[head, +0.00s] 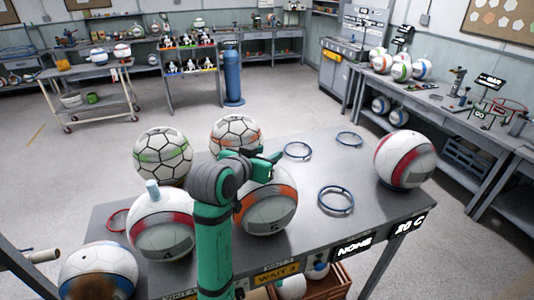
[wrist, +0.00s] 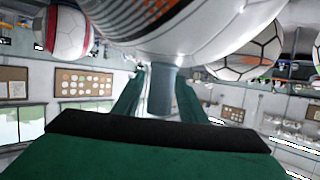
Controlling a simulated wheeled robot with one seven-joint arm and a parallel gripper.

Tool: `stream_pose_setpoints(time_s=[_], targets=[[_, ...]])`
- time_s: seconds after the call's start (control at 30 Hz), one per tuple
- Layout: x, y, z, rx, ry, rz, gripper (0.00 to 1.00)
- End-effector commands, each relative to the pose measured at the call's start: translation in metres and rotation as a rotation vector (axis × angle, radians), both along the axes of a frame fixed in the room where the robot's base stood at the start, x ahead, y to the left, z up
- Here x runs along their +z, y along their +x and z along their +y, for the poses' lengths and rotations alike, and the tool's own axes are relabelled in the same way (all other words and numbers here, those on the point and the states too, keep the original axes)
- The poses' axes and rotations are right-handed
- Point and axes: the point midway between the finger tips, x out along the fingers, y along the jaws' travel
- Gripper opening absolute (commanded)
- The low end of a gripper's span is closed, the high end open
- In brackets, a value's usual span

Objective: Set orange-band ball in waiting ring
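The orange-band ball (head: 268,208), white with orange bands and a number 5, is at the middle of the grey table. My gripper (head: 258,160) is at its top. In the wrist view, the ball (wrist: 185,35) fills the top, and its grey stem (wrist: 162,92) lies between my gripper's green fingers (wrist: 160,95), which appear closed on it. I cannot tell whether the ball touches the table. Empty blue rings show on the table: one at front right (head: 336,199), one behind it (head: 298,151) and one at back right (head: 349,139). I cannot tell which is the waiting ring.
A red-band ball (head: 404,158) sits at the table's right end. A number 4 ball (head: 163,228), a green-band ball (head: 163,155) and an orange-patterned ball (head: 235,133) stand left and behind. A red ring (head: 118,220) is at left. The table (head: 310,178) is clear around the blue rings.

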Motion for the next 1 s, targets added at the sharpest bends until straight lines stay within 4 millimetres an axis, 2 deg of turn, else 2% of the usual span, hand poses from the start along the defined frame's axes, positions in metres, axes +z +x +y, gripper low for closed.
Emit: stream_pose_setpoints(time_s=[0.37,0.43,0.8,1.0], targets=[[0.005,0.000,-0.002,-0.004,0.001,0.000,0.38],[0.007,-0.006,0.001,-0.002,0.000,-0.001,0.38],[0.031,-0.065,0.032,-0.001,0.001,-0.003,0.38],[0.042,-0.089,0.045,0.000,0.000,-0.001,0.38]])
